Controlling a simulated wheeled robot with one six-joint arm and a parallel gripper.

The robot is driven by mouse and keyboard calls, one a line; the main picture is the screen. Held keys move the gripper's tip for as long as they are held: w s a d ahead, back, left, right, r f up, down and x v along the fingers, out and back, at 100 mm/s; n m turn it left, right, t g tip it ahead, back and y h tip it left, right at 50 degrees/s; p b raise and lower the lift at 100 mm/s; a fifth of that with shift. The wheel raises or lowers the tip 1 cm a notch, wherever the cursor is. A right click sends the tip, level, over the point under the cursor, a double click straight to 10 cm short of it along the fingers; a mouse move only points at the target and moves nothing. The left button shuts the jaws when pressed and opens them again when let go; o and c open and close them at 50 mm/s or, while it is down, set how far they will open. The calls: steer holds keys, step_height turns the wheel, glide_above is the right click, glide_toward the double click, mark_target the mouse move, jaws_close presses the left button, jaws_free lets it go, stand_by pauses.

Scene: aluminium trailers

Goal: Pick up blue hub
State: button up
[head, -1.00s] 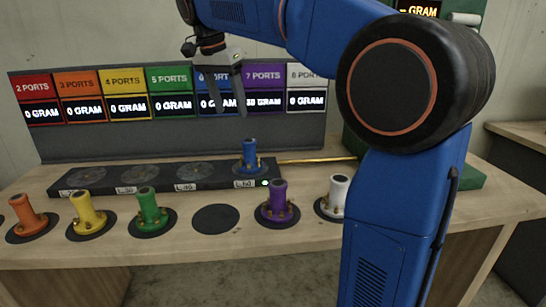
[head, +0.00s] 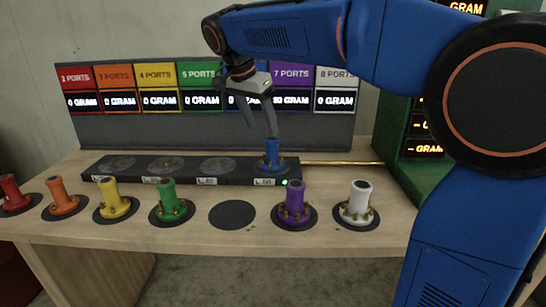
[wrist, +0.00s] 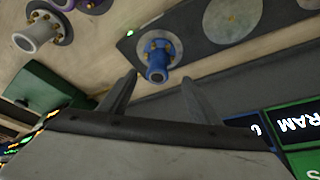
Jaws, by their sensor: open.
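The blue hub (head: 271,155) stands upright on the right end of a low black platform, above the L_60-like label. In the wrist view the blue hub (wrist: 157,62) shows its flange with brass fittings, just beyond the fingertips. My gripper (head: 262,134) is open and empty, above and close to the top of the blue hub in the head view. In the wrist view the fingers of my gripper (wrist: 158,78) are spread apart, with the hub's end near the gap between them. Whether a finger touches it I cannot tell.
Purple (head: 294,204), white (head: 357,204), green (head: 172,201), yellow (head: 115,199), orange (head: 62,198) and red (head: 13,196) hubs stand on black discs along the table front. An empty disc (head: 232,215) lies between green and purple. A display panel (head: 220,131) stands behind the platform.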

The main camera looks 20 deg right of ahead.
mark_target(272, 148)
steer(key=x, duration=0.5)
steer(key=shift+f, duration=0.15)
steer(key=shift+d+x, duration=0.15)
steer(key=shift+x, duration=1.2)
steer(key=shift+d+x, duration=0.15)
steer(key=shift+x, duration=1.2)
steer(key=c, duration=1.4)
jaws_close()
steer(key=shift+r, duration=0.25)
